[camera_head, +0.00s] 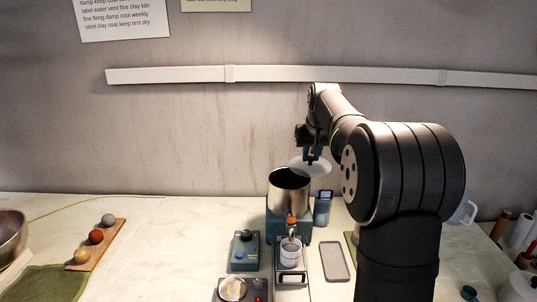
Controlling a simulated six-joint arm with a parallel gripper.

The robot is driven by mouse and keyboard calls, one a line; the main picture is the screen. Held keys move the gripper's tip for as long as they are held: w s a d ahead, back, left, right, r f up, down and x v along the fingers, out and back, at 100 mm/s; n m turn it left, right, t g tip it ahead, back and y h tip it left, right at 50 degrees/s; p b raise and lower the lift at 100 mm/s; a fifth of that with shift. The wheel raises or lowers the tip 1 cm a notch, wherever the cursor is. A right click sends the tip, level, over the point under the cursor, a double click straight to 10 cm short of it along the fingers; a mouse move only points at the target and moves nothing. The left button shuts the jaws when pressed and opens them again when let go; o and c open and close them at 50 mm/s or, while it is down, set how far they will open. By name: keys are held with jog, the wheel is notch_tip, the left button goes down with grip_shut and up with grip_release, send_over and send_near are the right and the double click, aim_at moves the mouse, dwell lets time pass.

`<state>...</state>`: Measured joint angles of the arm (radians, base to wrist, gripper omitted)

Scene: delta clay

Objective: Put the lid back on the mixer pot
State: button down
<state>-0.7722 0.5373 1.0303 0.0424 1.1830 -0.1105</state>
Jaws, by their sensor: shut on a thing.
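The mixer pot (289,190) is a shiny metal cylinder on a blue-green base (275,222), in the middle of the table. Its top is uncovered and its dark inside shows. The lid (318,167) is a pale round disc, held up just above and to the right of the pot's rim, apart from it as far as I can tell. My gripper (311,156) is shut on the lid from above, at its dark knob. My arm comes in from the right, and part of the lid's grip is small and hard to make out.
A board with several balls (96,237) and a metal bowl (10,233) are at left.

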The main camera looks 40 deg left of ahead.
jog(key=w+d+f+m+h, duration=0.1)
jog(key=w+d+m, duration=0.15)
jog(key=d, duration=0.65)
jog(key=w+d+f+m+t, duration=0.1)
jog(key=w+d, duration=0.3)
jog(key=d, duration=0.6)
jog(key=w+d+f+m+h, duration=0.15)
jog(key=w+d, duration=0.25)
jog(key=d, duration=0.5)
jog(key=s+d+f+m+h, duration=0.1)
jog(key=s+d+m, duration=0.15)
jog(key=d, duration=1.05)
jog(key=s+d+f+m, duration=0.1)
jog(key=s+d+m, duration=0.15)
jog(key=d, duration=1.05)
jog(key=w+a+r+n+y, duration=0.15)
jog(key=w+a+n, duration=0.25)
jog(key=a, duration=0.8)
jog(key=n+g+y, duration=0.3)
jog(key=n+g, duration=0.1)
jog(key=n, duration=1)
send_near(292, 163)
jog(key=s+a, duration=0.1)
jog(key=s, duration=0.3)
jog(key=shift+w+f, duration=0.15)
jog(key=shift+f, duration=3.2)
